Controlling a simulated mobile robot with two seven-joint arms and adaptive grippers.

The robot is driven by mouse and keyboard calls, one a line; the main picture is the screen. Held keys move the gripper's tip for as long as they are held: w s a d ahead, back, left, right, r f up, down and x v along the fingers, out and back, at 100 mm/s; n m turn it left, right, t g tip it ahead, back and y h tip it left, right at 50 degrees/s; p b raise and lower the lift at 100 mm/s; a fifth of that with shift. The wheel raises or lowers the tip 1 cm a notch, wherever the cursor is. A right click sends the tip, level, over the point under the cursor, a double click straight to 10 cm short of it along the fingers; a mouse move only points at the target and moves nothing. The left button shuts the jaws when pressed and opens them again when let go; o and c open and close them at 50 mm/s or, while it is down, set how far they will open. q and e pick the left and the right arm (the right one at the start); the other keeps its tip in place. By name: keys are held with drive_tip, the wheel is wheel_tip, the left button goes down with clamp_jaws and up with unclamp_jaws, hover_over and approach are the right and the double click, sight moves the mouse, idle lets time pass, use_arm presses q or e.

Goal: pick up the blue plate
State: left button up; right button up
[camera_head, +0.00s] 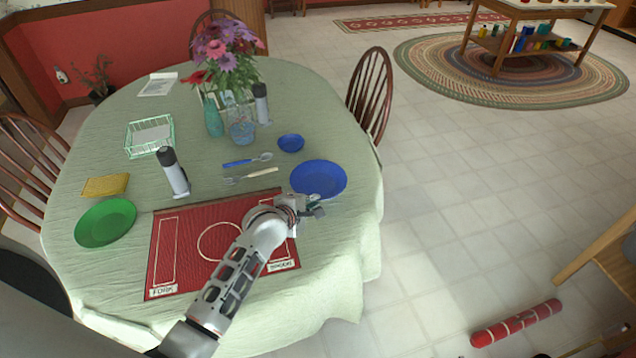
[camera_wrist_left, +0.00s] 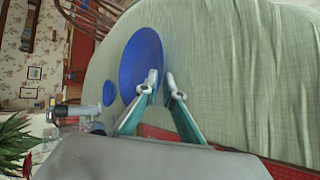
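The blue plate (camera_head: 318,177) lies flat near the right edge of the round table, just beyond the red placemat. In the left wrist view the plate (camera_wrist_left: 138,62) shows as a large blue disc. My left gripper (camera_head: 313,208) is at the plate's near edge. In the wrist view its fingertips (camera_wrist_left: 161,80) are a little apart, one overlapping the plate's rim and the other just outside it over the cloth. I cannot tell whether either finger touches the plate. My right gripper is in neither view.
The red placemat (camera_head: 187,240) lies under my left arm. A green plate (camera_head: 106,222), grinder (camera_head: 172,172), wire basket (camera_head: 150,136) and flower vase stand left and behind. A chair (camera_head: 371,92) is at the right.

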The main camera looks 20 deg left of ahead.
use_arm(q)
drive_tip(key=shift+x, duration=1.5)
clamp_jaws()
drive_tip(key=shift+r, duration=0.1)
drive_tip(key=shift+w+r, duration=0.1)
